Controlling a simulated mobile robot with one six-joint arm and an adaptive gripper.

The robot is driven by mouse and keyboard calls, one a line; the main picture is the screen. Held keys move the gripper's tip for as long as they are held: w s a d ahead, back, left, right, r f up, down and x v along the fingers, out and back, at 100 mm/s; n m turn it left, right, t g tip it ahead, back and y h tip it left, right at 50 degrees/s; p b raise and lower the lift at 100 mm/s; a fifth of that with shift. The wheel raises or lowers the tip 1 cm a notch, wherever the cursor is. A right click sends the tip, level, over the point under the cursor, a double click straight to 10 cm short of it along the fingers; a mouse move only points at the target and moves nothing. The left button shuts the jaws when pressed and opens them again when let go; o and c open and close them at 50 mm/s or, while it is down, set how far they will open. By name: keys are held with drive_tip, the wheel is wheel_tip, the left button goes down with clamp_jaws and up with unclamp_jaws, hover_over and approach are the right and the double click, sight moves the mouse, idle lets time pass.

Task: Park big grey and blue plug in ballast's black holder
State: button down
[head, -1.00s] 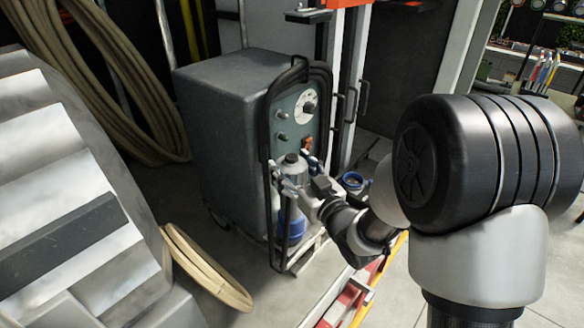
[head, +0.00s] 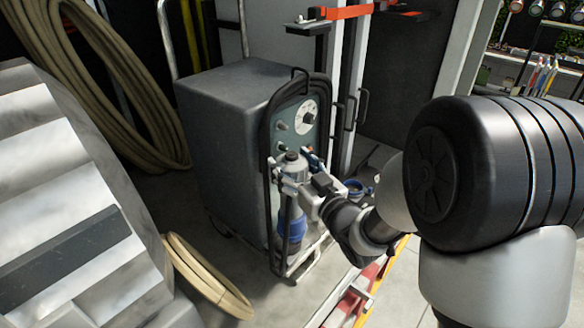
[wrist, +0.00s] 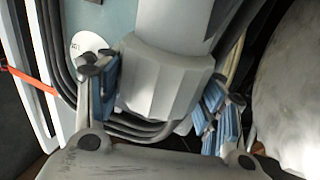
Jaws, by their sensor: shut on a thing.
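The big grey and blue plug (head: 292,228) hangs upright before the ballast's front panel in the head view, its blue end down and a dark cap on top. My gripper (head: 300,183) is shut on its grey upper part. In the wrist view, the plug's grey ribbed body (wrist: 165,75) lies between my fingers (wrist: 160,98), whose pads are blue. The ballast (head: 235,130) is a dark grey box with a teal panel. Black tubing or cable frames its front. I cannot tell which black part is the holder. My gripper and the plug hide the lower panel.
A blue-ringed round part (head: 357,188) sits right of my gripper. Coiled beige hose (head: 75,70) hangs at the back left, and another coil (head: 205,275) lies on the floor. Light steps (head: 75,185) fill the left. A red and white rail (head: 350,298) runs below my arm.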

sight(292, 199)
idle(0.4)
drive_tip(key=shift+w+a+f+b, duration=0.5)
drive_tip(key=shift+w+a+b, duration=0.15)
drive_tip(key=shift+b, duration=0.25)
drive_tip(key=shift+s+f+b, duration=0.1)
drive_tip(key=shift+f+b, duration=0.65)
drive_tip(key=shift+b, duration=0.95)
idle(1.0)
drive_tip(key=shift+f+b, duration=1.65)
drive_tip(key=shift+b, duration=0.3)
idle(0.5)
drive_tip(key=c, duration=0.7)
unclamp_jaws()
drive_tip(key=o, duration=0.4)
drive_tip(key=shift+c, duration=0.2)
drive_tip(key=shift+o, duration=0.3)
drive_tip(key=shift+f, duration=0.15)
drive_tip(key=shift+o, duration=1.3)
